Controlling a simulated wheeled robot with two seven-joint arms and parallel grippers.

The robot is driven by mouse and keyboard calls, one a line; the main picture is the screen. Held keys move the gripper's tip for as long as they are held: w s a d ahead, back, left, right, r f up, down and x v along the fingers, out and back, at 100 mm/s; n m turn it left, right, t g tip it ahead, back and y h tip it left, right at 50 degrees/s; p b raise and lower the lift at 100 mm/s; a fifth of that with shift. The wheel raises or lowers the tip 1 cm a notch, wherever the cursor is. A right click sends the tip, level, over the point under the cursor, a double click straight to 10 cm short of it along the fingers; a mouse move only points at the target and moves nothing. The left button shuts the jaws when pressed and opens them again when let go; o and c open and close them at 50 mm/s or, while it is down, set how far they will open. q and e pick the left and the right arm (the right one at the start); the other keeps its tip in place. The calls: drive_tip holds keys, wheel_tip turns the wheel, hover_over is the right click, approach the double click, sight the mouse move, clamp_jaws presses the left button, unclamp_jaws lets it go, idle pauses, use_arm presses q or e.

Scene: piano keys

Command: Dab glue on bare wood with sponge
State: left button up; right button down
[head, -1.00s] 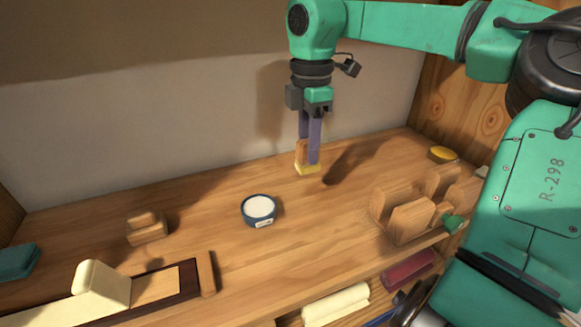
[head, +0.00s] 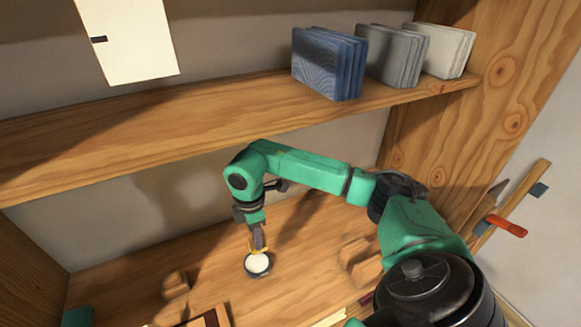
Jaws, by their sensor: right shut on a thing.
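My right gripper (head: 260,240) is shut on the small yellow sponge (head: 252,246), which has a wooden grip. The sponge is small here and partly hidden by the fingers. It is at the back rim of the round dark blue pot of white glue (head: 258,265); I cannot tell whether it touches the glue. The piano key piece in its dark-edged wooden holder (head: 211,319) is cut off by the bottom edge, so its bare wood hardly shows. My left gripper is not in view.
A small wooden block (head: 176,285) stands left of the pot, and a wooden rack (head: 361,262) stands to the right. Above is a wooden shelf (head: 200,125) with blue, grey and white pads. A teal item (head: 78,317) lies at lower left.

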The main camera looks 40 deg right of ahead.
sight(255, 252)
drive_tip(key=shift+w+a+r, duration=0.2)
drive_tip(key=shift+a, duration=0.35)
drive_tip(key=shift+f+b, duration=0.3)
drive_tip(key=shift+b, duration=0.05)
wheel_tip(255, 252, down, 6)
drive_tip(key=b, duration=0.4)
drive_tip(key=shift+r, duration=0.15)
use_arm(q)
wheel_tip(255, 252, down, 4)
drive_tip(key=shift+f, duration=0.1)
use_arm(e)
drive_tip(key=shift+d, duration=0.1)
drive_tip(key=shift+s, duration=0.1)
use_arm(q)
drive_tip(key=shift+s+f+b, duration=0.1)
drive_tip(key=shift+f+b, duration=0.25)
drive_tip(key=shift+b, duration=0.1)
use_arm(e)
drive_tip(key=shift+f, duration=0.5)
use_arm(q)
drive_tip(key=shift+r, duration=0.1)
use_arm(e)
drive_tip(key=shift+r, duration=0.1)
wheel_tip(255, 252, up, 7)
drive_tip(key=p, duration=0.5)
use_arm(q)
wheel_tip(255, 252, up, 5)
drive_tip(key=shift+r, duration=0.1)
